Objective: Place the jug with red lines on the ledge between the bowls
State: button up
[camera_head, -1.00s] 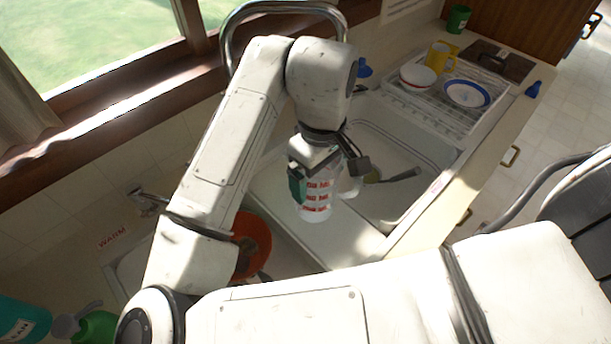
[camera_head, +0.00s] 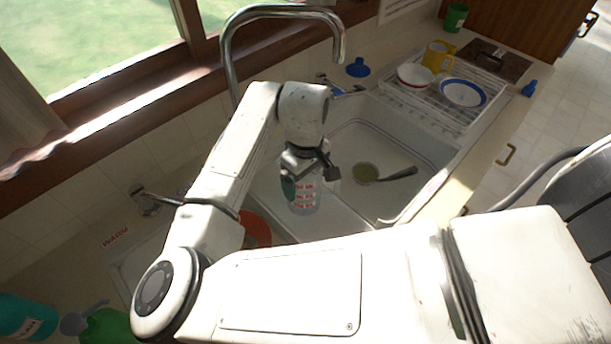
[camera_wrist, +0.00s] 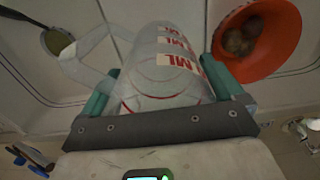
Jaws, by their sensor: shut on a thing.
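The clear jug (camera_head: 304,197) has red lines and red lettering on its side, and a clear handle shows at the left in the wrist view. My gripper (camera_head: 304,176) is shut around the jug's body, with one teal finger on each side of the jug (camera_wrist: 165,80) in the wrist view. The jug is over the pale ledge (camera_head: 340,218) between the two sink bowls. I cannot tell whether its base touches the ledge. My gripper and wrist hide part of the jug in the head view.
An orange bowl (camera_head: 258,230) holding brown things sits in the near sink bowl. The far sink bowl (camera_head: 352,150) has a ladle (camera_head: 398,174) in it. The tall tap (camera_head: 232,70) rises behind my arm. A dish rack (camera_head: 425,105) stands beyond.

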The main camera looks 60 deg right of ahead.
jog(key=shift+f, duration=0.15)
jog(key=o, duration=0.8)
jog(key=shift+c, duration=0.2)
notch_tip(320, 180, up, 12)
jog(key=shift+r+b, duration=0.2)
jog(key=shift+b, duration=0.25)
